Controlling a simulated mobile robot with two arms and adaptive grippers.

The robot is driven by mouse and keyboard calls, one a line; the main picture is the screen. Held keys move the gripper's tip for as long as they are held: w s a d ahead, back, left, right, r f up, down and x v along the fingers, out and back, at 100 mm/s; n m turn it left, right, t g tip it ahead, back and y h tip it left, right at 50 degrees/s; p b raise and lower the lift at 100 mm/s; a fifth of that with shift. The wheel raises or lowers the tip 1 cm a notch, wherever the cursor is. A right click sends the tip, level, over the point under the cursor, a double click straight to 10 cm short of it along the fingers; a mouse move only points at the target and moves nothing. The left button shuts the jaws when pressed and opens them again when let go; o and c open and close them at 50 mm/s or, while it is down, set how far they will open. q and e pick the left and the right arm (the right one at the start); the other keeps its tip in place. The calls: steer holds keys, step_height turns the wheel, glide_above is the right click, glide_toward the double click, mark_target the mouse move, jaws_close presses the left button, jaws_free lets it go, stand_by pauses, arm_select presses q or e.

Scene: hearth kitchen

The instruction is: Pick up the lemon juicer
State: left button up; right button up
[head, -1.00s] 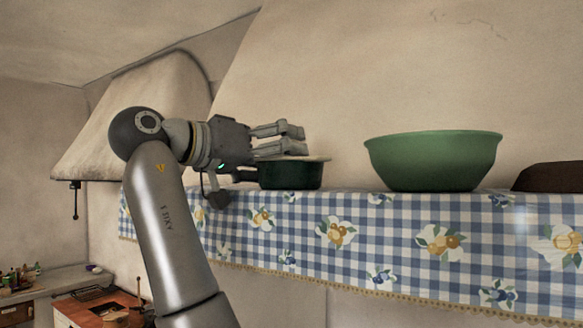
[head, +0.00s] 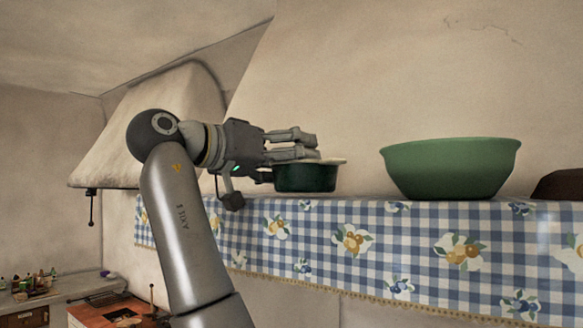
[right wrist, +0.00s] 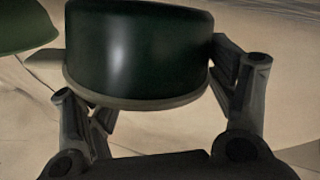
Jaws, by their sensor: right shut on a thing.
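The lemon juicer is most likely the dark green round container with a pale rim (head: 306,178), at the left part of the shelf. My right gripper (head: 306,146) reaches it from the left and is shut on it, near its top. The container looks level, and its base seems just above the shelf edge. In the right wrist view the same dark green body (right wrist: 140,50) sits between the two fingers, with its pale rim toward the palm. The far side of the grip is hidden. My left gripper is not in view.
A large green bowl (head: 450,170) stands to the right on the shelf, with a clear gap between. A dark brown object (head: 562,184) is at the far right. A blue checked cloth (head: 330,245) hangs from the shelf. A pale hood (head: 150,125) stands behind my arm.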

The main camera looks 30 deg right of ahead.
step_height(320, 180, up, 9)
stand_by(0.5)
steer(key=shift+s+r, duration=0.1)
